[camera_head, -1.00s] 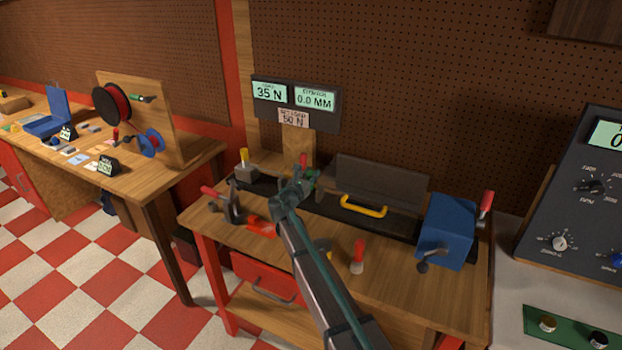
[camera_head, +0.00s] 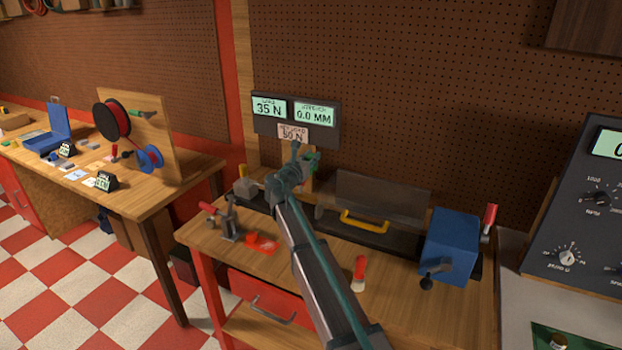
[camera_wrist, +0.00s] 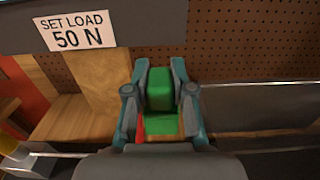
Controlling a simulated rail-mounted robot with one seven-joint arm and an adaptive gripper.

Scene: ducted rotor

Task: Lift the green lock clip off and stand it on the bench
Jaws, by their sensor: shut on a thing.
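The green lock clip (camera_wrist: 160,92) is between the two fingers of my gripper (camera_wrist: 160,84) in the wrist view. The fingers are shut on its sides. In the head view my gripper (camera_head: 303,160) is raised in front of the display post, above the bench (camera_head: 205,240) and left of the clear guard. The clip is small and partly hidden by the fingers there. A bit of red (camera_wrist: 141,126) shows below the clip by the left finger; I cannot tell what it belongs to.
A "SET LOAD 50 N" sign (camera_head: 307,133) hangs close behind my gripper. A clear guard (camera_head: 380,198) with a yellow handle (camera_head: 364,222) and a blue box (camera_head: 450,246) stand to the right. A clamp with a red handle (camera_head: 226,217) stands on the left. Open wood lies in front.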

